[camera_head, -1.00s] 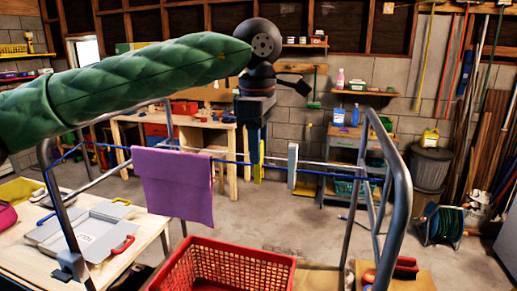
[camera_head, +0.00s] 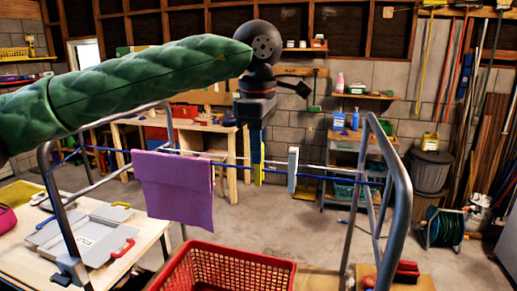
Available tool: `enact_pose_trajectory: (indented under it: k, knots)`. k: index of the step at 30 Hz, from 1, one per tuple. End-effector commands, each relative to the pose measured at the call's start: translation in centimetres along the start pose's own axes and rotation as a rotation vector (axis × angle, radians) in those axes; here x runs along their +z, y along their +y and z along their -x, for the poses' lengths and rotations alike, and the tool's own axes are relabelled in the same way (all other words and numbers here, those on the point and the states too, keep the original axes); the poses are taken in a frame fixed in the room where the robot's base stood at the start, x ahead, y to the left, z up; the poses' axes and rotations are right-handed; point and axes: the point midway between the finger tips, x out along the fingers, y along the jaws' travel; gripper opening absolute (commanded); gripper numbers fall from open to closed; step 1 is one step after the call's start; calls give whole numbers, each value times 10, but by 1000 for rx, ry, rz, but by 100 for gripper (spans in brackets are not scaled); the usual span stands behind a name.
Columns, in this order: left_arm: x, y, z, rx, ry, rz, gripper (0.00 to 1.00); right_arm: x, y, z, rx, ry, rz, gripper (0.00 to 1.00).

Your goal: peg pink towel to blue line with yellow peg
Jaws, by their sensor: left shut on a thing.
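The pink towel (camera_head: 178,190), which looks pinkish purple, hangs folded over the blue line (camera_head: 335,178) on the left part of a grey metal rack. My left gripper (camera_head: 257,158) points down at the line, to the right of the towel and apart from it. It is shut on the yellow peg (camera_head: 258,175), which shows as a narrow strip below the fingers at line height. Whether the peg touches the line cannot be told. My right gripper is not in view.
A white clip-like piece (camera_head: 293,168) sits at the line right of my gripper. A red basket (camera_head: 222,273) stands below in front. A wooden table (camera_head: 135,238) with a grey case (camera_head: 82,236) is at left. Grey rack bars (camera_head: 392,190) rise at right.

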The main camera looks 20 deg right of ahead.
Motion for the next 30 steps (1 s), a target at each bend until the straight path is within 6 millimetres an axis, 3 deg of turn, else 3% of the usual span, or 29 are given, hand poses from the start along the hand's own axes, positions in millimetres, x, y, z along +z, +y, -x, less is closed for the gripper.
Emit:
enact_pose_trajectory:
  k: [30]
  knots:
    - [0,2,43,3,-1,1,0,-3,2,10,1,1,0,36]
